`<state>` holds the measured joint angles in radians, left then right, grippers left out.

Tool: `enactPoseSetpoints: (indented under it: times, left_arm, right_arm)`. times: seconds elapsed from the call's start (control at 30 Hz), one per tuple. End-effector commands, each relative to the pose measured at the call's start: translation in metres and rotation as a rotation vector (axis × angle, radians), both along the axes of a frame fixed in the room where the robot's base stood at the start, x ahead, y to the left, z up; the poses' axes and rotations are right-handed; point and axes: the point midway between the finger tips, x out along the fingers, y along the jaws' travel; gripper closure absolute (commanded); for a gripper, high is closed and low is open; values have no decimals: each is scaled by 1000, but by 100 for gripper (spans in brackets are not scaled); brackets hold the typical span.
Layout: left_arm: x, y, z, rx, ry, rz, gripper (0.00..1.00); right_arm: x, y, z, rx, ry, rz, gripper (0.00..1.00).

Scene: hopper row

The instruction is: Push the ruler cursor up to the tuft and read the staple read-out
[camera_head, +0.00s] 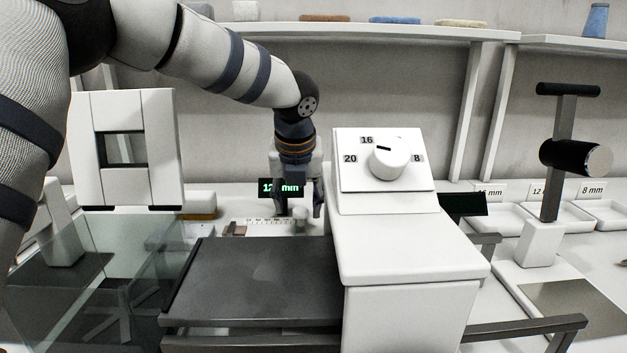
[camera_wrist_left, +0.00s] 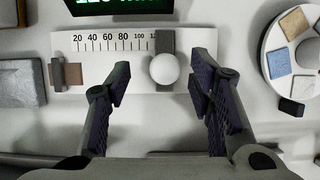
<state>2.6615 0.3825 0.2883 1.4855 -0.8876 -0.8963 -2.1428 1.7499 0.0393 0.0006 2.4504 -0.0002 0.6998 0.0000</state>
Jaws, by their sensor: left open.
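In the left wrist view the white ruler (camera_wrist_left: 112,44) has a printed scale rising from 20 at the left. The cursor is a dark upright bar (camera_wrist_left: 165,40) with a round white knob (camera_wrist_left: 164,69), near the scale's right end. The brown tuft (camera_wrist_left: 73,73) sits in a grey holder at the ruler's left end, well apart from the cursor. My left gripper (camera_wrist_left: 160,76) is open, one finger each side of the knob with gaps; it also shows in the head view (camera_head: 297,208). The green read-out (camera_head: 281,188) is partly hidden by it; I read "12" and "mm". My right gripper is out of view.
A white housing with a dial (camera_head: 388,158) and a dark flat plate (camera_head: 255,278) stand in front of the ruler. A round holder with coloured swatches (camera_wrist_left: 291,65) is to the right in the wrist view. Labelled white trays (camera_head: 560,217) stand at the right.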

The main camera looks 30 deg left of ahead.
Motion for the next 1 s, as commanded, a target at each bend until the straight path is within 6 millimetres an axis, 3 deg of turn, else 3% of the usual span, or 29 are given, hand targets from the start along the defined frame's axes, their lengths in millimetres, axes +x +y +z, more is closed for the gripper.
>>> enactPoseSetpoints:
  times: [0.03,0.2,0.53,0.73,0.8,0.83,0.93,1.0]
  left_arm:
    - [3,2,-13,-1,8,0,52]
    - [11,6,-33,-1,3,0,52]
    - [13,7,-35,0,-2,0,52]
    - [13,7,-35,0,-1,0,97]
    - [13,7,-35,0,-1,0,100]
    - [13,7,-35,0,-1,0,80]
    - [13,7,-35,0,-1,0,100]
    - [13,7,-35,0,-1,0,100]
  right_arm:
    - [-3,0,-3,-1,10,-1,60]
    - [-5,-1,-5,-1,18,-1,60]
    - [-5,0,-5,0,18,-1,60]
    - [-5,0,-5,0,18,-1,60]
    - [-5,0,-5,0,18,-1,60]
    - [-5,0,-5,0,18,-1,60]
    - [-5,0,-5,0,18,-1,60]
    - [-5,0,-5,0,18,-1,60]
